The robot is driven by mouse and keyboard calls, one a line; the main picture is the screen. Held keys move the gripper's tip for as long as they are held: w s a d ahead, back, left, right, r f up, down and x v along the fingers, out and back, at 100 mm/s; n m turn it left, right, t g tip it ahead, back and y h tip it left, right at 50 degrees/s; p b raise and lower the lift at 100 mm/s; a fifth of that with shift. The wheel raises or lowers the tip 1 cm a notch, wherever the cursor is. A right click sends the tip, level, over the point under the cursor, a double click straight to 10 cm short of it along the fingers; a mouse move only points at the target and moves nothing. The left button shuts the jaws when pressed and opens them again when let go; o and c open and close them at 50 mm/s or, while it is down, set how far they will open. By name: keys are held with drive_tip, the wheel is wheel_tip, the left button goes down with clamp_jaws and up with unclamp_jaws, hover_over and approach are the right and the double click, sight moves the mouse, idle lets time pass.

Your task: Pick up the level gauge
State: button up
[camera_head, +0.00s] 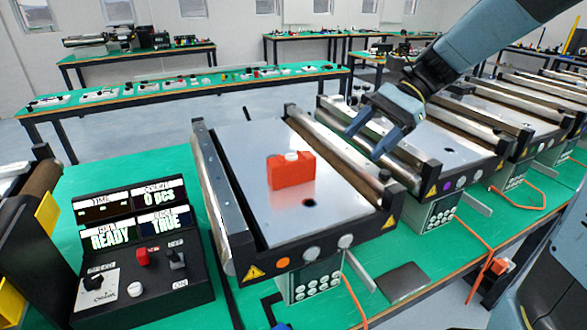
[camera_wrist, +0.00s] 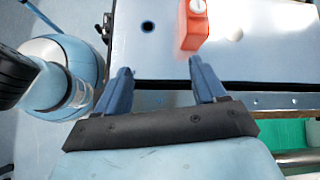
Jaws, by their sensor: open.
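The level gauge looks to be the orange-red block (camera_head: 291,172) with a round white top. It stands upright on the grey metal plate (camera_head: 240,150) of the nearest mini conveyor. In the wrist view the block (camera_wrist: 193,28) is at the top, beyond the right finger and partly cut off by the frame's edge. My gripper (camera_head: 366,140) is open and empty, right of the block and apart from it, over the rollers between two conveyors. In the wrist view my gripper (camera_wrist: 160,66) has its two blue fingers spread with nothing between them.
A black control box (camera_head: 135,250) with displays stands left of the conveyor. More conveyors (camera_head: 455,150) line up to the right. A dark flat plate (camera_head: 403,281) and orange cables lie in front. Other tables (camera_head: 180,92) stand behind.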

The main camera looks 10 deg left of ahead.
sight(304, 155)
drive_tip(key=w+a+g+y, duration=0.1)
drive_tip(key=w+a+m+y, duration=0.1)
drive_tip(key=w, duration=0.1)
drive_tip(key=w+a+m+g+y, duration=0.1)
drive_tip(key=w, duration=0.1)
drive_tip(key=shift+a+f+g, duration=0.15)
drive_tip(key=shift+a+g, duration=0.05)
drive_tip(key=shift+g, duration=0.1)
drive_tip(key=x, duration=0.8)
drive_tip(key=shift+a, duration=0.35)
drive_tip(key=shift+m, duration=0.3)
drive_tip(key=shift+f+x, duration=0.15)
drive_tip(key=shift+x, duration=1.15)
drive_tip(key=shift+f+x, duration=0.1)
drive_tip(key=shift+x, duration=1.25)
drive_tip(key=shift+w+d, duration=0.1)
drive_tip(key=shift+c, duration=0.2)
clamp_jaws()
drive_tip(key=shift+r, duration=0.1)
